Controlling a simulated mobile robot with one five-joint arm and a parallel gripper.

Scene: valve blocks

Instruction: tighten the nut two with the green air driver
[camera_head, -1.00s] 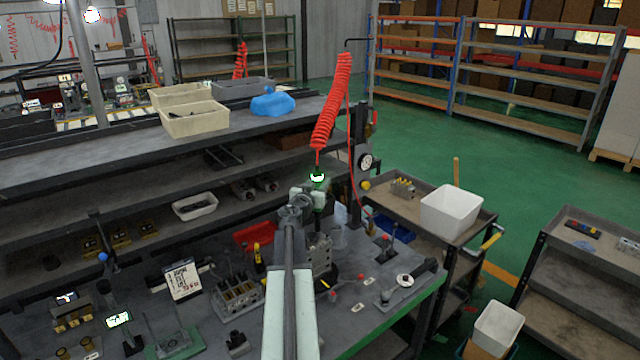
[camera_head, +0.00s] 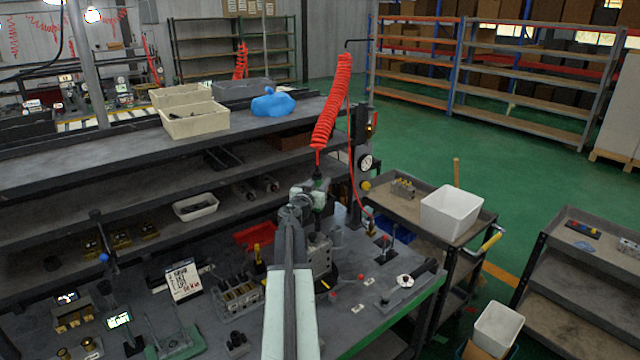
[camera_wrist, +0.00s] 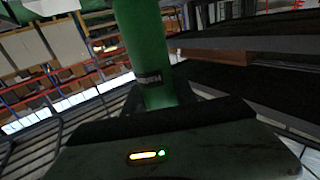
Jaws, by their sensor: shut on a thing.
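The green air driver (camera_wrist: 140,45) is a smooth green cylinder with a dark label, rising between my jaws in the wrist view. In the head view only its dark green top (camera_head: 317,182) shows, under a red coiled hose. My gripper (camera_head: 318,200) is shut on the driver and holds it roughly upright. A grey metal valve block (camera_head: 319,256) stands on the bench below the gripper. My arm and gripper hide the driver's lower end, and I cannot tell whether it touches the block. Nut two cannot be made out.
The red coiled hose (camera_head: 332,100) hangs from above. A post with a round gauge (camera_head: 366,162) stands right behind the driver. A block with several bores (camera_head: 238,296) and a red bin (camera_head: 254,235) are to the left. A lever fixture (camera_head: 404,282) stands at right.

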